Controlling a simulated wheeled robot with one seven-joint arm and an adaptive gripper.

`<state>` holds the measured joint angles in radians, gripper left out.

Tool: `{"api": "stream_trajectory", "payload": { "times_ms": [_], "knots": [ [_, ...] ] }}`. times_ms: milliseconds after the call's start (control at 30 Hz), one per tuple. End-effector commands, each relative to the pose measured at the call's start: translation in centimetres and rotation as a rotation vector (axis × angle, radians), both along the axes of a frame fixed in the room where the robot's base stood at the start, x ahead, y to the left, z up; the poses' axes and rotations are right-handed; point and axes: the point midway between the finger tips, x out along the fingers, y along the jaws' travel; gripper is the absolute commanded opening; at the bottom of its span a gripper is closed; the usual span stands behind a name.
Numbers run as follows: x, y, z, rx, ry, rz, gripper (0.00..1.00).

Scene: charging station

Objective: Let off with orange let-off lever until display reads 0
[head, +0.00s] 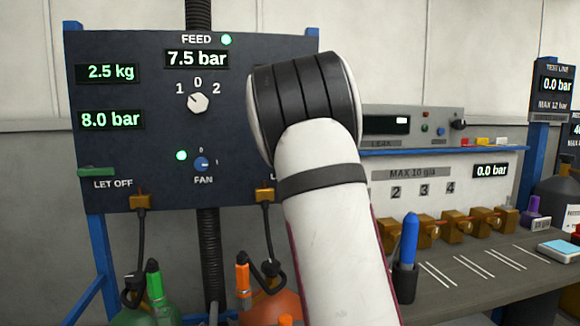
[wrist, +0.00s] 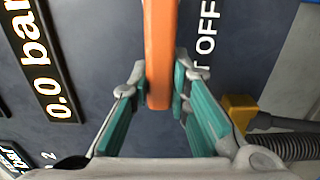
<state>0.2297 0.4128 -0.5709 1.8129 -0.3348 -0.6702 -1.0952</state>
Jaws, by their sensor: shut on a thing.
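The orange let-off lever (wrist: 160,40) runs down the middle of the wrist view, beside the LET OFF lettering. My gripper (wrist: 161,86) is shut on it, with one teal-padded finger on each side. The orange-lit display (wrist: 48,75) at the left of the wrist view reads 0.0 bar. In the head view my arm covers the right part of the dark panel (head: 150,190), so the orange lever, its display and my gripper are hidden there.
A green let-off lever (head: 97,171) and an 8.0 bar display (head: 111,120) are on the panel's left. The feed display (head: 197,58) reads 7.5 bar above a selector knob (head: 198,103). A bench (head: 450,275) with brass fittings stands at right.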

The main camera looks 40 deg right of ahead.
Motion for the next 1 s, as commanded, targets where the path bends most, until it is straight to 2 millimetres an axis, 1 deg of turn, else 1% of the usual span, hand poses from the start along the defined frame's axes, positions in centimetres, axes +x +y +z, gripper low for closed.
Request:
{"api": "stream_trajectory", "payload": {
  "times_ms": [33, 67, 100, 133, 433, 567, 667, 1000],
  "knots": [
    [0.1, 0.1, -0.2, -0.002, 0.006, 0.002, 0.00],
    [0.1, 0.1, -0.2, -0.002, 0.006, 0.002, 0.22],
    [0.1, 0.1, -0.2, -0.002, 0.006, 0.002, 0.31],
    [0.1, 0.1, -0.2, -0.002, 0.006, 0.002, 0.37],
    [0.0, 0.0, -0.1, -0.001, 0.003, 0.001, 0.38],
    [-0.6, 0.4, 0.0, 0.000, 0.001, 0.000, 0.38],
    [-1.7, 1.1, 0.0, 0.001, 0.001, 0.001, 0.38],
    [-7.5, 4.7, -0.1, 0.002, 0.001, 0.001, 0.38]
  ]
}}
